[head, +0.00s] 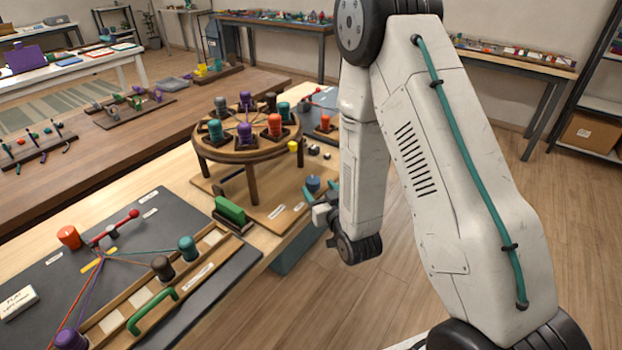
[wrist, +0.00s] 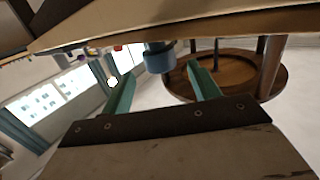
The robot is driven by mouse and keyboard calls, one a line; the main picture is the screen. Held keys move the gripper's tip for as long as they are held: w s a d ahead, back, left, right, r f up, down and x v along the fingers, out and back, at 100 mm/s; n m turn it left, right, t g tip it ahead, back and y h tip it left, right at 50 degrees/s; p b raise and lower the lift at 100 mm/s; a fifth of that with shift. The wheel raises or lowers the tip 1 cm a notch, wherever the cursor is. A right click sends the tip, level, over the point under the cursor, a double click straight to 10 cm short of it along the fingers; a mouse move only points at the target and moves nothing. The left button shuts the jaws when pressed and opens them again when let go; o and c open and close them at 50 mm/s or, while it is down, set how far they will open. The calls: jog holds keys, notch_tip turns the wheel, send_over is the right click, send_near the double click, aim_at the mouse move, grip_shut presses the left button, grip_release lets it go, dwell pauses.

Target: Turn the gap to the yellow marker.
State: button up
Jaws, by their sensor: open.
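A round wooden stand (head: 240,152) on legs carries several coloured bobbins around its top, with cords meeting at the centre. I cannot clearly tell where the gap between bobbins is. The yellow marker (head: 293,146) is at the front right of the stand. A blue knob (head: 313,183) rises from the baseboard at the right of the stand. My gripper (head: 320,194) is beside this knob, with its teal fingers apart. In the wrist view, the blue knob (wrist: 158,58) appears between the open fingers (wrist: 162,70), apparently not clamped. The stand's round top (wrist: 225,78) appears at the right there.
A dark mat (head: 52,262) at the front left holds bobbins, cords, a red-knobbed lever (head: 117,227) and a green handle (head: 152,310).

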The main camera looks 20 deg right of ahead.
aim_at(310, 178)
jog(key=shift+s+f+t, duration=0.35)
jog(key=shift+s+t, duration=0.05)
jog(key=w, duration=0.7)
jog(key=shift+w+a, duration=0.25)
jog(key=shift+w, duration=0.1)
jog(key=shift+c, duration=0.3)
jog(key=c, duration=0.9)
